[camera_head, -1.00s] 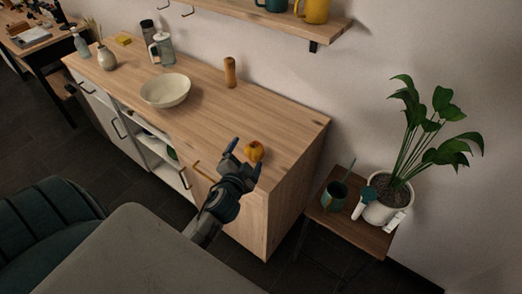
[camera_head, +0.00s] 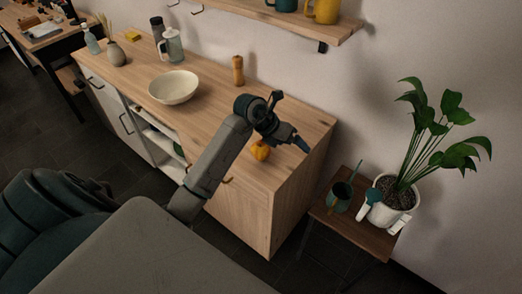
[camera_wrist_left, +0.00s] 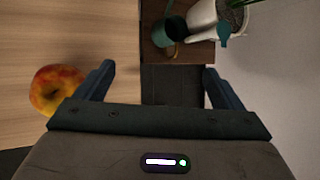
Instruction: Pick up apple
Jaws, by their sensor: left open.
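The apple (camera_head: 261,151), yellow-orange with red, sits on the wooden cabinet top near its right front edge. In the left wrist view the apple (camera_wrist_left: 57,90) is at the far left, outside the jaws and beside one finger. My left gripper (camera_head: 290,121) is open and empty, to the right of the apple in the head view. In the left wrist view my open left gripper (camera_wrist_left: 158,75) has its fingers spread over the cabinet's edge and the floor beyond. My right gripper is not in view.
The cabinet top (camera_head: 210,115) holds a cream bowl (camera_head: 174,87) and a wooden mill (camera_head: 238,70). A wall shelf (camera_head: 270,14) is above.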

